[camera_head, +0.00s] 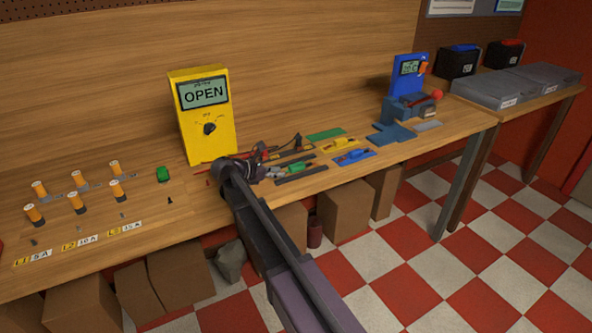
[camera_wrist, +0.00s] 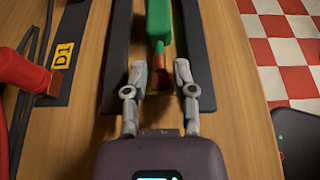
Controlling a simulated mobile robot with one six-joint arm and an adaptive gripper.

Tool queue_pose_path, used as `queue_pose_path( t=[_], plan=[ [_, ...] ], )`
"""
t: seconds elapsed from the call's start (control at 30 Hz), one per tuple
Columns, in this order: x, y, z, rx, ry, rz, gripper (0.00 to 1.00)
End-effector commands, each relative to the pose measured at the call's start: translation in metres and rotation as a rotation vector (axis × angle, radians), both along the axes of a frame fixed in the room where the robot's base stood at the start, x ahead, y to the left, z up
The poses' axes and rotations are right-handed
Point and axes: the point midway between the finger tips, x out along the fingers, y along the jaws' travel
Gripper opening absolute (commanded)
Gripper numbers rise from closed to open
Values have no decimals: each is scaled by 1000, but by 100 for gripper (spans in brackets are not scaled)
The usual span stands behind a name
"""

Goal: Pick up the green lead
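The green lead (camera_wrist: 158,22) lies lengthwise at the top of the wrist view, with a thin reddish-brown end pointing toward me. In the head view its green body (camera_head: 299,169) shows on the bench just beyond my gripper. My gripper (camera_wrist: 160,72) is open, with one grey finger on each side of the lead's thin end. Gaps show between the fingers and the lead, and I cannot tell the height difference. The far end of the lead is cut off by the wrist frame.
Dark strips (camera_wrist: 118,50) flank the lead. A red connector (camera_wrist: 22,72) and black cables lie left, near a D1 label (camera_wrist: 64,54). A yellow meter (camera_head: 205,115) reading OPEN stands behind. Yellow (camera_head: 341,144) and blue (camera_head: 352,156) leads lie to the right. The bench edge is close.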

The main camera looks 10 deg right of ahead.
Motion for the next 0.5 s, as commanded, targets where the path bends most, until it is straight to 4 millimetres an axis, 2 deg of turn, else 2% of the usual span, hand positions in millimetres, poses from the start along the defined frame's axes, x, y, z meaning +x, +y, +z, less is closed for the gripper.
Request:
queue_pose_path(
  t=[0.37, 0.4, 0.5],
  plan=[
    [0, 0, 0, 0, 0, 0, 34],
    [0, 0, 0, 0, 0, 0, 28],
    [0, 0, 0, 0, 0, 0, 0]
  ],
)
